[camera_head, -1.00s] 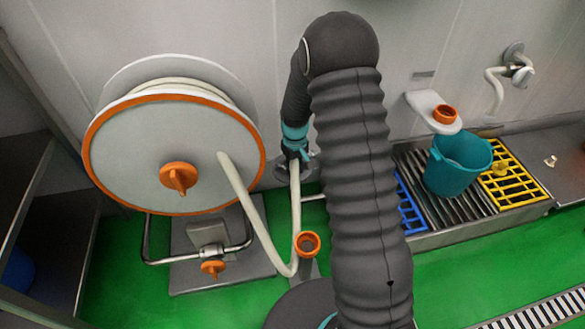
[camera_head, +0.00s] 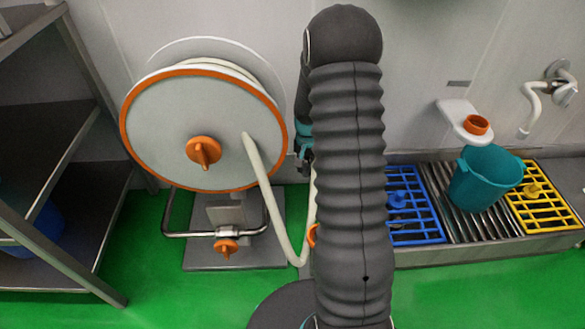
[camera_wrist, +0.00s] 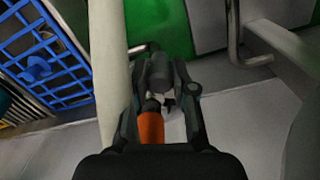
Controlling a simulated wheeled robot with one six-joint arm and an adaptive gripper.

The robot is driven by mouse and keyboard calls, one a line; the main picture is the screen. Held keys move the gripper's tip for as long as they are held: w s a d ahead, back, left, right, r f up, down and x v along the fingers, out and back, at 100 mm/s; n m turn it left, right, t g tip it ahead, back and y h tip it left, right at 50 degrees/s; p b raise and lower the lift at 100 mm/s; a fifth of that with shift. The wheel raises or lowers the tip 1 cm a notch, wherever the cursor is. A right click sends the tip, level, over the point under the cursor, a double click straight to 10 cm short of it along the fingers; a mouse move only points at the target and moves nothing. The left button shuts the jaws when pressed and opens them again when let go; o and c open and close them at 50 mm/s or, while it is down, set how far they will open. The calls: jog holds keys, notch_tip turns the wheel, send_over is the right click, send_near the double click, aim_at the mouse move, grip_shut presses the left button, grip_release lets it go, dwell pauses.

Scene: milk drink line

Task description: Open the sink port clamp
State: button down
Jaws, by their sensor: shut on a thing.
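In the wrist view my gripper (camera_wrist: 164,72) has its two dark fingers drawn together around a small part with an orange piece (camera_wrist: 151,126), which I take to be the sink port clamp. The fingers hide much of it, so I cannot tell whether it is open or closed. A pale hose or pipe (camera_wrist: 109,70) runs close along the left side of the fingers. In the head view my gripper (camera_head: 304,152) shows only in part beside my dark arm, to the right of the hose reel, and the clamp is hidden there.
The white hose reel (camera_head: 168,130) with an orange rim stands left, its hose (camera_head: 268,195) hanging towards my arm. Right are a blue grid (camera_head: 415,222), a teal bucket (camera_head: 484,180), a yellow grid (camera_head: 545,208) and a wall holder (camera_head: 460,118). Metal shelving (camera_head: 75,110) stands far left. Green floor is clear in front.

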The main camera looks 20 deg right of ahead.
aim_at(305, 165)
dwell(0.3)
jog(key=c, duration=0.9)
grip_release()
jog(key=shift+a, duration=0.1)
jog(key=shift+c, duration=0.2)
jog(key=shift+r, duration=0.1)
notch_tip(305, 165, up, 12)
